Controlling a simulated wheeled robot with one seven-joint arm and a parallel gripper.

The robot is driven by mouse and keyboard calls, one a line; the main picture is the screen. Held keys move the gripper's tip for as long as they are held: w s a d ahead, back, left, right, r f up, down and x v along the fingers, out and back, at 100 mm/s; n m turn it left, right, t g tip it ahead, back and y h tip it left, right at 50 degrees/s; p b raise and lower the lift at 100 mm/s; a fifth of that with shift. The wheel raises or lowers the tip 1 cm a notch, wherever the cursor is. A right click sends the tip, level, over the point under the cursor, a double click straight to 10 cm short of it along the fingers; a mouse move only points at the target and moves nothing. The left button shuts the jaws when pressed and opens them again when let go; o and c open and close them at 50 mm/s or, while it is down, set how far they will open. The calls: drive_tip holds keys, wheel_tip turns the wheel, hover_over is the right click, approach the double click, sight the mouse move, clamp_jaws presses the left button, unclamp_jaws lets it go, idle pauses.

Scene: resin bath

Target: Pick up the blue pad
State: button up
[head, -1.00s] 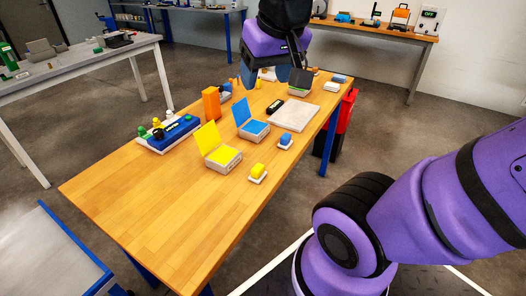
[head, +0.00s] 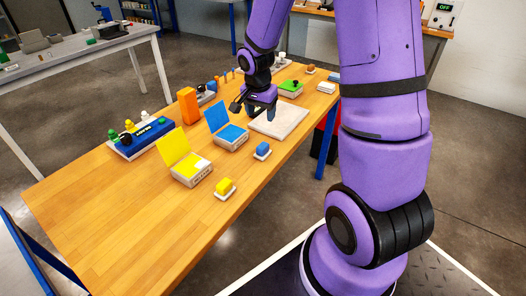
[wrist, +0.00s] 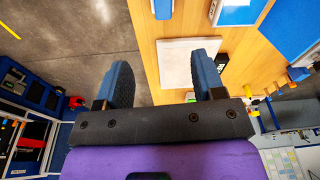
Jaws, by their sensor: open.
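A small blue pad (head: 262,149) sits on a white base near the right edge of the wooden table in the head view; at the top of the wrist view, a blue piece (wrist: 162,9) looks like the same pad. A white box with an open blue lid (head: 218,116) stands to its left, and its inside is blue too. My gripper (head: 261,113) is open and empty, pointing down above the table by the pale slab, beyond the pad and apart from it. In the wrist view its two blue fingers (wrist: 165,65) are spread.
A pale slab (head: 280,121) lies under and right of my gripper. A yellow-lidded box (head: 173,146) and a yellow pad (head: 225,185) stand nearer. An orange block (head: 188,106) and a blue button panel (head: 143,137) stand at the left. The near table top is clear.

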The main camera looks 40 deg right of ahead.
drive_tip(key=m, duration=0.1)
approach(263, 145)
drive_tip(key=shift+g, duration=0.3)
drive_tip(key=shift+w+d+f, duration=0.15)
drive_tip(key=shift+d+f, duration=0.05)
drive_tip(key=shift+f, duration=1.5)
drive_tip(key=shift+w+d+f, duration=0.15)
drive_tip(key=shift+d+f, duration=0.1)
drive_tip(key=shift+f, duration=1.45)
drive_tip(key=shift+w+d+f, duration=0.2)
drive_tip(key=shift+f, duration=1.5)
drive_tip(key=c, duration=1)
